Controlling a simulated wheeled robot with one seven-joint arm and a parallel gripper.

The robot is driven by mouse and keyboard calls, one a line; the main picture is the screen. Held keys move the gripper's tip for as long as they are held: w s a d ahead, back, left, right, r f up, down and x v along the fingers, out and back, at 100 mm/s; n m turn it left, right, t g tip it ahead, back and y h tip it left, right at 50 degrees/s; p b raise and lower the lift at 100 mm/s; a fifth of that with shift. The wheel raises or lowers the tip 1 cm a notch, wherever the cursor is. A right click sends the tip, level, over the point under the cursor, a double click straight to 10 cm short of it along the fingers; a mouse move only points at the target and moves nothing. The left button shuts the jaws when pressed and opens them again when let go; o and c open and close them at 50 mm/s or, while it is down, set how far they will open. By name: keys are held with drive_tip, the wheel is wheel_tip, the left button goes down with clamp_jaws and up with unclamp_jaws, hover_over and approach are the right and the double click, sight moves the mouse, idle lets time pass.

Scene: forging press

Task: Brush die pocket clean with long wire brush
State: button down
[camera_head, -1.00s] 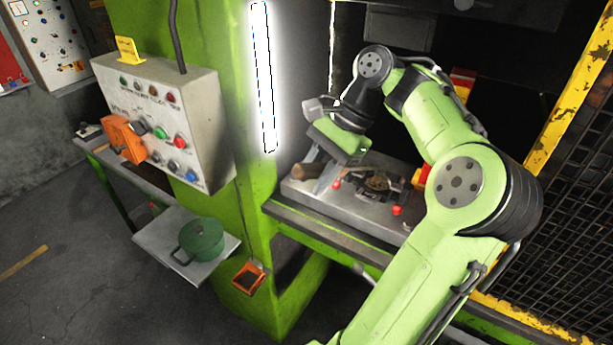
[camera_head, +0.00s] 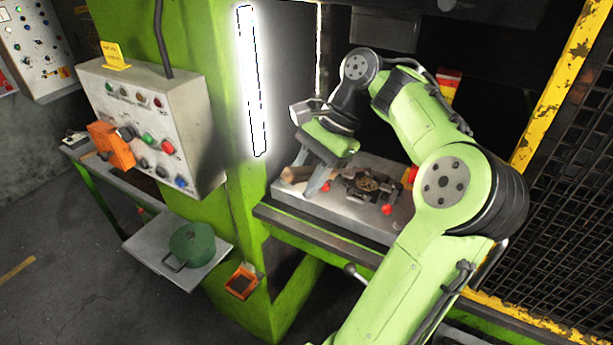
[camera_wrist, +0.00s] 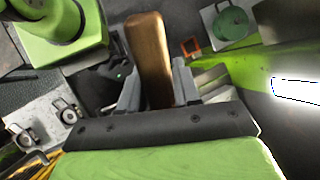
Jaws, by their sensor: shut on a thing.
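My gripper (camera_head: 318,184) points down over the left part of the press bed. Its fingers are shut on the brown wooden handle of the wire brush (camera_head: 295,174). In the wrist view the handle (camera_wrist: 148,45) stands out between the two grey fingers of my gripper (camera_wrist: 158,78). The bristle end is not clearly seen. The die pocket (camera_head: 368,183) is a round, brownish recess in a dark block, just right of the fingers. I cannot tell whether the brush touches it.
Red knobs (camera_head: 386,209) stand on the grey bed plate (camera_head: 345,213) near the die. The lit green press column (camera_head: 225,110) is close on the left. A control box (camera_head: 150,125) and a green pot (camera_head: 192,244) are farther left. Yellow-framed mesh (camera_head: 560,180) bounds the right.

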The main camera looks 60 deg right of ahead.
drive_tip(key=shift+f+b, duration=0.4)
drive_tip(key=shift+f, duration=0.5)
drive_tip(key=shift+p, duration=0.35)
idle(1.2)
drive_tip(key=shift+d, duration=0.1)
drive_tip(key=shift+d, duration=0.3)
drive_tip(key=shift+a, duration=0.1)
drive_tip(key=shift+a, duration=0.75)
drive_tip(key=shift+d, duration=0.8)
